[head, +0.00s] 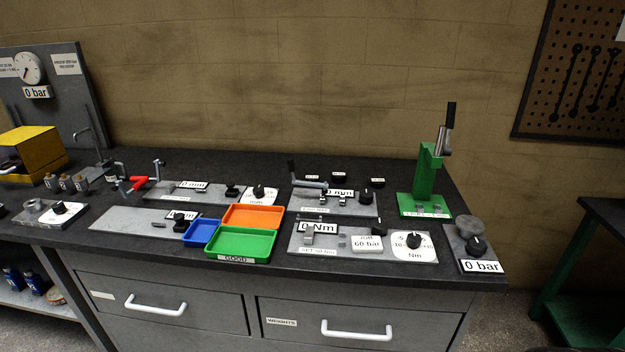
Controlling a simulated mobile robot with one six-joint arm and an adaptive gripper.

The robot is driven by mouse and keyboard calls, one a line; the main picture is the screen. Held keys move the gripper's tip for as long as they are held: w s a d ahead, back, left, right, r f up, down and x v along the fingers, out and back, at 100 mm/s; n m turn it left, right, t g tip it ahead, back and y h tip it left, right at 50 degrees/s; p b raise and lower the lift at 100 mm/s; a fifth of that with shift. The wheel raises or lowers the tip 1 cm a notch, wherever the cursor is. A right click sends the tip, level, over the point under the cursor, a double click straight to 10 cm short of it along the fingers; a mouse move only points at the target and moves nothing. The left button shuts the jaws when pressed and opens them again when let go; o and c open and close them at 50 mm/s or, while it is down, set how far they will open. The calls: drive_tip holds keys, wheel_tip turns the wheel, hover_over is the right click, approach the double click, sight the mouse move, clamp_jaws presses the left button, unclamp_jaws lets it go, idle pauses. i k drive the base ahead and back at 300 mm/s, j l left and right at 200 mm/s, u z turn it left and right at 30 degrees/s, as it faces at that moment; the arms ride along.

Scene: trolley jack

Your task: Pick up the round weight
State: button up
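I cannot pick out the round weight for certain. The right-hand drawer front (295,328) below the worktop carries a label (282,322) reading WEIGHTS. That drawer is shut, so its contents are hidden. A grey round piece (469,226) sits on the plate at the right end of the bench, behind a black knob (475,245); I cannot tell if it is a weight. My gripper is not in view.
Orange (265,208), blue (187,237) and green (222,259) trays sit mid-bench among several fixture plates. A green press (428,170) stands at the right. A yellow box (45,148) is at the left. The white drawer handle (356,334) faces front.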

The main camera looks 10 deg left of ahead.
sight(338, 177)
drive_tip(key=i+j, duration=0.35)
drive_tip(key=i, duration=0.25)
drive_tip(key=i+j, duration=0.4)
drive_tip(key=i, duration=0.15)
